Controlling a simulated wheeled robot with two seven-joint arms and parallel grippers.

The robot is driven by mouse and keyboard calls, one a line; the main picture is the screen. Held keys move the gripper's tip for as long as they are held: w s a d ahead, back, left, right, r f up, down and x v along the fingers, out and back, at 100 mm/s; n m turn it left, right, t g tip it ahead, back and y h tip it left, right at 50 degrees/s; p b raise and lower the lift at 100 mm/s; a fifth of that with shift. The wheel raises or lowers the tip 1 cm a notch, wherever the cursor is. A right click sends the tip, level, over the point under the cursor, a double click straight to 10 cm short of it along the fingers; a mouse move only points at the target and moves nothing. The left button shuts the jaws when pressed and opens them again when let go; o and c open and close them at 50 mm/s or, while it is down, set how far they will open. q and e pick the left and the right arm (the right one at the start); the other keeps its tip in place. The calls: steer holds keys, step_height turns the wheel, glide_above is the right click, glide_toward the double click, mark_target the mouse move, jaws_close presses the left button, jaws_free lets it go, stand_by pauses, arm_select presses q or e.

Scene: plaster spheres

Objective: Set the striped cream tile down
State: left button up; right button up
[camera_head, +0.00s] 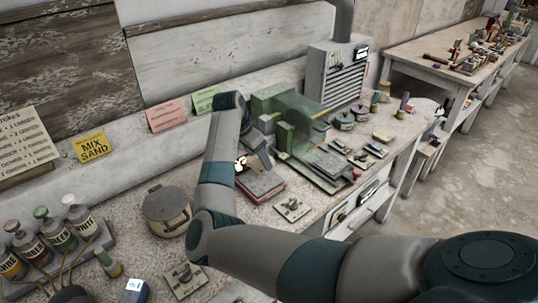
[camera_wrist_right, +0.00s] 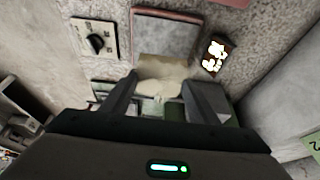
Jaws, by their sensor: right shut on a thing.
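My right gripper (camera_head: 262,158) reaches over the bench in front of the green machine; it also shows in the wrist view (camera_wrist_right: 162,98). It is shut on a cream tile (camera_wrist_right: 162,76), which sits between the fingers; its stripes are hard to make out. In the head view my arm and gripper mostly hide the tile. A flat grey slab with a reddish edge (camera_head: 262,187) lies just below the gripper; in the wrist view this slab (camera_wrist_right: 165,35) is beyond the tile. I cannot tell whether the tile touches anything beneath. My left gripper is not in view.
A small dark block with glowing white marks (camera_wrist_right: 215,58) is close to the right finger. A plate with a knob (camera_wrist_right: 96,40) lies left of the slab. The green machine (camera_head: 300,125) stands behind the gripper. A lidded pot (camera_head: 167,212) and several bottles (camera_head: 45,240) stand at left.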

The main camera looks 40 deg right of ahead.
mark_target(259, 180)
steer(key=shift+w+r, duration=0.1)
steer(key=shift+s+a+r, duration=0.25)
steer(key=shift+w+d+f, duration=0.1)
steer(key=shift+f+p, duration=0.3)
steer(key=shift+f, duration=0.65)
steer(key=shift+f+b, duration=0.8)
steer(key=shift+f, duration=1.05)
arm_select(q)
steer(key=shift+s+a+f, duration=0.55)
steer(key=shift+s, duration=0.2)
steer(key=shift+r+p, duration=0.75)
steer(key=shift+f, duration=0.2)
arm_select(e)
steer(key=shift+f, duration=0.65)
